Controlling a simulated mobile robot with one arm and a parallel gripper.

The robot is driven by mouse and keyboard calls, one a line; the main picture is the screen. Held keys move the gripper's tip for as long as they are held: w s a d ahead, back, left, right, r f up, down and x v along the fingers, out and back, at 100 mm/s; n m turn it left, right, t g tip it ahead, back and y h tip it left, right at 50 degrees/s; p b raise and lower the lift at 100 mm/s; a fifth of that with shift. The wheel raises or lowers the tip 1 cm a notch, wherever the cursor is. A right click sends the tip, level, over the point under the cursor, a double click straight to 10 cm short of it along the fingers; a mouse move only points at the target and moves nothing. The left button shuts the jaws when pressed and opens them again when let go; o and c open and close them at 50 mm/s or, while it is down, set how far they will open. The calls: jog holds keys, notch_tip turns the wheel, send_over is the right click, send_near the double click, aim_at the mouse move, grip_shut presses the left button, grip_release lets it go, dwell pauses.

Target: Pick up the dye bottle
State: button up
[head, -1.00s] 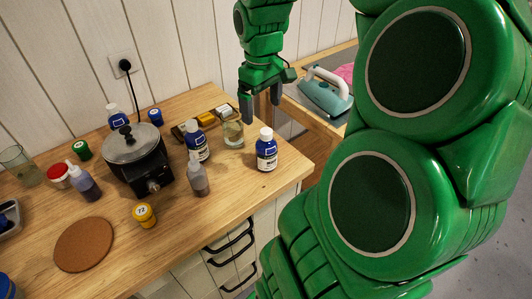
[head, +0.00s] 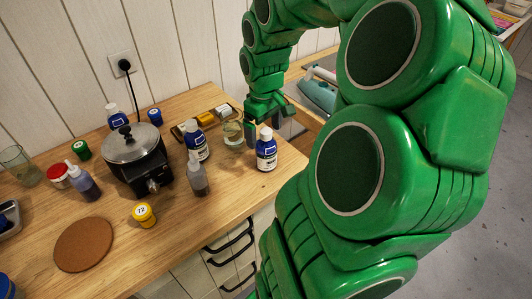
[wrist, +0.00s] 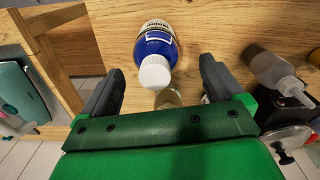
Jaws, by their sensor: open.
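A blue bottle (head: 266,154) with a white cap and a white label stands upright near the table's right end. In the wrist view the same blue bottle (wrist: 155,42) lies ahead of and between my fingers, its cap towards me. My gripper (wrist: 160,70) is open and empty, with a finger on each side of the cap and apart from it. In the head view my gripper (head: 264,124) is just behind the bottle, partly hidden by it. A similar blue bottle (head: 195,144) stands further left; the frames do not single out one as the dye bottle.
A glass jar (head: 232,138) stands close to the left of my gripper. A dropper bottle (head: 197,178), a black pot (head: 135,155) and a yellow-lidded jar (head: 143,214) stand further left. The iron (head: 316,92) is on the surface behind. The wood in front of the bottle is clear.

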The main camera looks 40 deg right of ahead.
aim_at(266, 143)
jog(key=shift+d+f, duration=0.2)
jog(key=shift+f, duration=1.35)
jog(key=shift+d+f, duration=0.15)
jog(key=shift+f, duration=1.35)
jog(key=c, duration=1.3)
jog(key=shift+r, duration=0.1)
jog(key=shift+r, duration=0.2)
notch_tip(266, 143, up, 3)
jog(key=shift+s+a+f, duration=0.1)
jog(key=shift+s+a, duration=0.05)
jog(key=s+a+r, duration=0.6)
jog(key=s+r, duration=0.3)
jog(key=s, duration=0.3)
jog(key=shift+a+r, duration=0.25)
jog(key=shift+r, duration=0.1)
